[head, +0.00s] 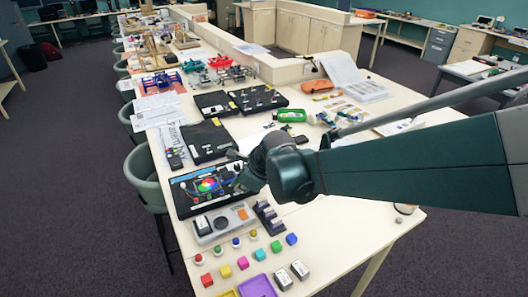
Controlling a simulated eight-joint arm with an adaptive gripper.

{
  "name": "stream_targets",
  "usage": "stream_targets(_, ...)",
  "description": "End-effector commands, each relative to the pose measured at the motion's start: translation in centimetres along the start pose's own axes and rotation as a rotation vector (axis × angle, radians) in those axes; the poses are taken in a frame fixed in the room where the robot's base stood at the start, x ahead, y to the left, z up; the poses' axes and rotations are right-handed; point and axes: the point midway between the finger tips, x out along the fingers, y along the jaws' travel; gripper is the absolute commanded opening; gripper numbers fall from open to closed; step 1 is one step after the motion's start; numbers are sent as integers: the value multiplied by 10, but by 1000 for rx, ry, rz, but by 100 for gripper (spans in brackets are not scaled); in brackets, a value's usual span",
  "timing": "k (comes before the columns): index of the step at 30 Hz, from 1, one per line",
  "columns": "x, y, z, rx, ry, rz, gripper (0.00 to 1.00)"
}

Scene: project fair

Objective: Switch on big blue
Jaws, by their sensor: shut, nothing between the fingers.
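I cannot tell for certain which thing is big blue. A blue machine-like model (162,82) stands far up the long table on the left. My gripper (239,183) is at the end of the arm reaching in from the right, over the black panel with a colour wheel (208,186). It is shut and empty. My wrist hides much of it and part of the panel. I cannot tell whether it touches the panel.
The long table (330,230) is crowded. A grey box with an orange part (224,222) and a dark rack (268,217) stand before the panel. A purple tray (257,287) is at the front. Black cases (206,140) lie behind. The table's front right is mostly clear.

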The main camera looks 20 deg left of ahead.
Motion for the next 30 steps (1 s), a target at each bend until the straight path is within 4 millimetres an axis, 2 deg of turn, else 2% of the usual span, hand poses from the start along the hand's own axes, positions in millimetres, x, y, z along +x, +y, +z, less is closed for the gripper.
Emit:
stream_targets(17, 5, 0, 0, -1, 0, 0, 0)
stream_targets(30, 41, 0, 0, -2, 0, 0, 0)
